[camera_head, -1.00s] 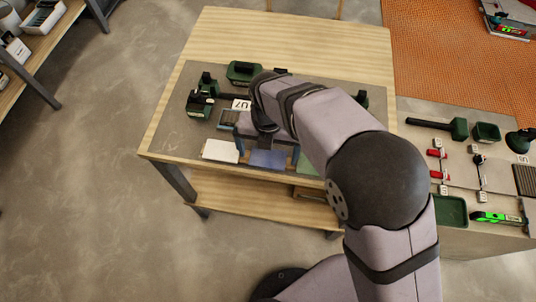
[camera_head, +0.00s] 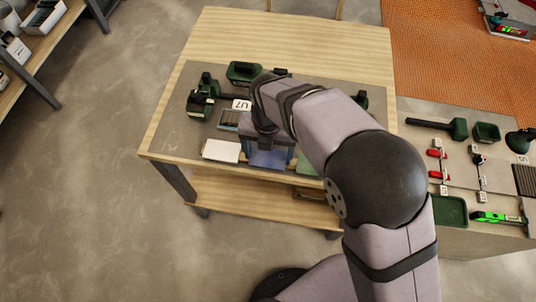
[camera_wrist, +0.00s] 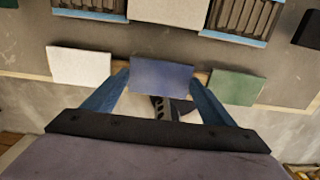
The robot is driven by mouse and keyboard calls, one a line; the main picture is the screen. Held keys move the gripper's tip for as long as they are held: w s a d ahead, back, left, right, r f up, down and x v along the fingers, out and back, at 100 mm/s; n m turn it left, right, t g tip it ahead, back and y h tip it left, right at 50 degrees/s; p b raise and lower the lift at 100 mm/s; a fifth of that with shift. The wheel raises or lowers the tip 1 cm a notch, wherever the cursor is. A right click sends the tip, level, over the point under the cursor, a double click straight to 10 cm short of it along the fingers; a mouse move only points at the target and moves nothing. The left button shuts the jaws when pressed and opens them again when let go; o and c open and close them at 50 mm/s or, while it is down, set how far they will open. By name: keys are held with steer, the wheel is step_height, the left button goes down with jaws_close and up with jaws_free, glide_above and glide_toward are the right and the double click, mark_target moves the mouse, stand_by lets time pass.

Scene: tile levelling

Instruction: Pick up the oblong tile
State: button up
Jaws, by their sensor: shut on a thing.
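A blue oblong tile (camera_wrist: 162,78) lies between the two blue fingers of my gripper (camera_wrist: 160,80) in the wrist view, and the fingers are shut on it by its left and right ends. In the head view the blue tile (camera_head: 268,159) shows at the table's front edge, with my gripper (camera_head: 268,150) above and around it, partly hidden by my arm. A white tile (camera_wrist: 80,66) lies to the left and a green tile (camera_wrist: 236,87) to the right, both outside the fingers.
Behind the tiles stand blue-edged ribbed holders (camera_wrist: 237,18) and a white card (camera_head: 241,105). Green tool-like things (camera_head: 200,104) stand farther left on the grey mat (camera_head: 174,128). A side table (camera_head: 450,200) at right holds several tools. The table's back (camera_head: 310,40) is clear.

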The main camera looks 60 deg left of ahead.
mark_target(268, 157)
steer(key=shift+r, duration=0.1)
step_height(268, 157, up, 12)
steer(key=w+d+p, duration=0.1)
steer(key=w+p, duration=0.1)
steer(key=w, duration=0.1)
steer(key=w+d+m+p, duration=0.3)
steer(key=w+d+p, duration=0.1)
steer(key=w+p, duration=0.4)
steer(key=w+a+f+n+p, duration=0.2)
steer(key=w+a+n, duration=0.1)
steer(key=w+a, duration=0.1)
steer(key=shift+a, duration=0.85)
steer(key=shift+f, duration=0.2)
steer(key=shift+f+b, duration=2.45)
steer(key=shift+f, duration=1.35)
